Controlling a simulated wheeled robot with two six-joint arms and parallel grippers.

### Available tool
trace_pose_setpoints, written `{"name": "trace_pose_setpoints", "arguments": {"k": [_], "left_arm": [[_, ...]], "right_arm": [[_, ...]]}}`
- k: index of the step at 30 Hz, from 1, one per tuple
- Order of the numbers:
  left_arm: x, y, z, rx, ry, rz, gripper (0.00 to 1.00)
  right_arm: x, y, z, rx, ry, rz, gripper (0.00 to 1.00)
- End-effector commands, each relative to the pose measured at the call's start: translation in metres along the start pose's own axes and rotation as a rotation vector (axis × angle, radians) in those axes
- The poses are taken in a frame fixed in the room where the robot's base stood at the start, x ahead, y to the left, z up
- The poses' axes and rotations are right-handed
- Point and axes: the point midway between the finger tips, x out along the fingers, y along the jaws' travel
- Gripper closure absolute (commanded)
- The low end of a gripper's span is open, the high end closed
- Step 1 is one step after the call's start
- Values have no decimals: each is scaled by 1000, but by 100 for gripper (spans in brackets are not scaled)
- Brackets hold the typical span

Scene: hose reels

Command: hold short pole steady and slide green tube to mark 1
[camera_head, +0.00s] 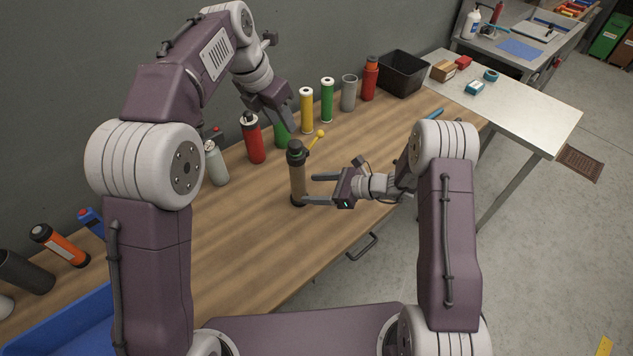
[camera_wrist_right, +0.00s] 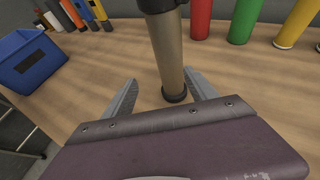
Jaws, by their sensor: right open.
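The short pole (camera_head: 298,184) stands upright on the wooden bench, tan with a dark base; it also shows in the right wrist view (camera_wrist_right: 168,50). A dark, slightly greenish collar (camera_head: 296,157) sits at its top, beside a yellow-knobbed piece (camera_head: 317,138). I cannot tell if this collar is the green tube. Green cylinders stand behind, one (camera_head: 282,138) partly hidden by my left gripper, another (camera_head: 327,101) farther right. My left gripper (camera_head: 289,121) hangs above and behind the pole; its finger gap is unclear. My right gripper (camera_head: 309,188) is open, fingertips just beside the pole, not closed on it.
Red (camera_head: 253,139), yellow (camera_head: 306,110) and grey (camera_head: 349,93) cylinders line the back wall. A black bin (camera_head: 402,72) stands at the far end. A blue tray (camera_head: 62,326) is at near left. The bench front is largely clear.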

Motion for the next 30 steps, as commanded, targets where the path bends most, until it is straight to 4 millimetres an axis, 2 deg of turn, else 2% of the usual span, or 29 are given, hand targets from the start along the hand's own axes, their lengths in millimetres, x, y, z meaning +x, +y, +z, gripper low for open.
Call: {"name": "trace_pose_setpoints", "arguments": {"k": [3,8,11,21,25,30], "left_arm": [[0,0,0,0,0,0,64],[0,0,0,0,0,0,64],[0,0,0,0,0,0,64],[0,0,0,0,0,0,64],[0,0,0,0,0,0,64],[0,0,0,0,0,0,64]], "right_arm": [[2,-16,2,52,-45,-54,34],[4,-19,4,60,-53,-64,34],[16,-18,3,59,-51,-60,34],[79,-22,7,57,-50,-61,34],[90,-23,7,57,-50,-61,34],[93,-24,8,58,-50,-62,34]]}}
